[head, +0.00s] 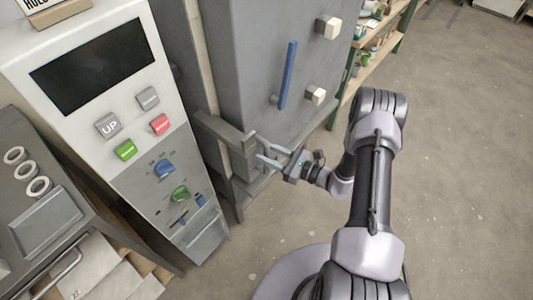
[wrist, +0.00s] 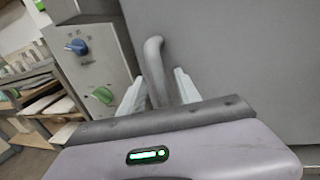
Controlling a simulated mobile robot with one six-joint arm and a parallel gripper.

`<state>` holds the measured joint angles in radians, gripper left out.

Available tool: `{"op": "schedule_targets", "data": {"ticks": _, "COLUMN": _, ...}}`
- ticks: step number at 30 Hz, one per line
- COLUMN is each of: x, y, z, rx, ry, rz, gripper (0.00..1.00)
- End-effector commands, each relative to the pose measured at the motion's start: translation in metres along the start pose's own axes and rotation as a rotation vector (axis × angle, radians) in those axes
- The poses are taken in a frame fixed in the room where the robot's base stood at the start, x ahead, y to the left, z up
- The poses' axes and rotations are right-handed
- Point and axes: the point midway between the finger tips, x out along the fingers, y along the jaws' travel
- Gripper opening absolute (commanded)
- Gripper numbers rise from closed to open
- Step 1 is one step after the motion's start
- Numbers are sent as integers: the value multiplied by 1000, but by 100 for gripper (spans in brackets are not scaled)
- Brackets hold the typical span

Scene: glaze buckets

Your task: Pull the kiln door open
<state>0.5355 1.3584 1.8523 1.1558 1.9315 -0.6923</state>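The kiln door (head: 250,45) is a large grey panel in the head view, and its face fills the right of the wrist view (wrist: 230,50). It looks shut. A blue upright bar (head: 287,75) is on its face. My gripper (head: 260,147) is low at the door's left side, beside a grey bracket (head: 223,131). In the wrist view its pale fingers (wrist: 160,88) stand apart on either side of a grey curved bar (wrist: 154,60). A narrow gap seems to show on each side. The bar's lower end is hidden behind my gripper body.
A control panel (head: 98,70) with a dark screen, buttons and knobs stands left of the kiln. A bench (head: 60,185) with rings and a tray is further left. Shelves (head: 372,55) stand behind at the right. Floor (head: 465,150) at the right is clear.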

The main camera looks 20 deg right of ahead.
Motion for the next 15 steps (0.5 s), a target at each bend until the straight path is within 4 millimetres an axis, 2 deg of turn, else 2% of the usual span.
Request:
{"op": "schedule_targets", "data": {"ticks": 3, "x": 6, "y": 0, "z": 0, "rx": 0, "ry": 0, "rz": 1, "gripper": 40}}
{"op": "schedule_targets", "data": {"ticks": 10, "x": 6, "y": 0, "z": 0, "rx": 0, "ry": 0, "rz": 0, "gripper": 40}}
{"op": "schedule_targets", "data": {"ticks": 15, "x": 6, "y": 0, "z": 0, "rx": 0, "ry": 0, "rz": 1, "gripper": 6}}
